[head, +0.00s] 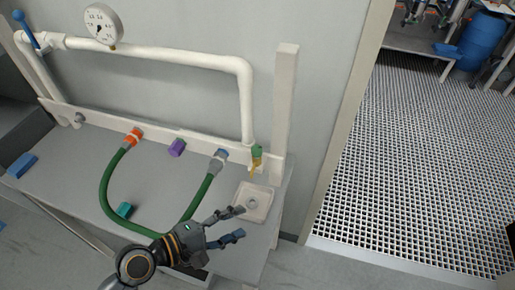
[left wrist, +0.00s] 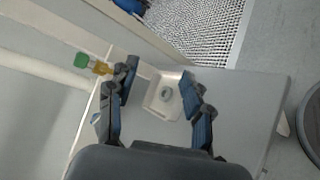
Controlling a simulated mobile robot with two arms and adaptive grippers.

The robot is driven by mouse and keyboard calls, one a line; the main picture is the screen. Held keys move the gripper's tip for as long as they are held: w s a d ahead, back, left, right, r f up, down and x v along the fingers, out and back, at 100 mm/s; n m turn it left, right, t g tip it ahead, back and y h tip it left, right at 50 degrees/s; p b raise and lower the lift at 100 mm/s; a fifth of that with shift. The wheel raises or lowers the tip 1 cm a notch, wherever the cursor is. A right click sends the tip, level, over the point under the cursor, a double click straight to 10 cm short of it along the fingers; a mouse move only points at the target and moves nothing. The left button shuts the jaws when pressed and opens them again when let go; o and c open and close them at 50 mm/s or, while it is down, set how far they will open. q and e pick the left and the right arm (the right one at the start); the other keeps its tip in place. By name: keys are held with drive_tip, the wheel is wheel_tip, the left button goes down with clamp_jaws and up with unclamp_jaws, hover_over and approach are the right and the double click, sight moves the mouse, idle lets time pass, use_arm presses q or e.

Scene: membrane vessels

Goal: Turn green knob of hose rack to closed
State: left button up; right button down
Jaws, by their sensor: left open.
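The green knob (head: 257,151) sits on a small yellow-brass valve (head: 255,168) at the right end of the hose rack (head: 180,137), just left of the white post. The knob also shows in the left wrist view (left wrist: 82,60), at the upper left, outside my fingers. My left gripper (head: 240,224) is open and empty, below and slightly left of the knob, over the front right of the table. In the left wrist view my left gripper (left wrist: 160,97) has its fingers apart, with a white square plate beyond them. My right gripper is not in view.
A green hose (head: 106,190) loops from an orange coupling (head: 133,137) to a grey one (head: 217,160). White pipes with a gauge (head: 103,24) and blue lever (head: 25,28) stand behind. The white post (head: 284,110) is right of the knob. Loose blocks lie on the table.

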use_arm(q)
drive_tip(key=w+a+r+n+t+h, duration=0.1)
drive_tip(key=w+a+r+n+t, duration=0.2)
drive_tip(key=n, duration=0.5)
drive_tip(key=n+t, duration=0.2)
drive_tip(key=n, duration=0.6)
approach(252, 153)
drive_tip(key=p+x, duration=0.4)
drive_tip(key=x, duration=0.6)
drive_tip(key=shift+w+d+r+p, duration=0.15)
drive_tip(key=shift+d+p, duration=0.05)
drive_tip(key=shift+p, duration=0.15)
drive_tip(key=shift+w+d, duration=0.3)
clamp_jaws()
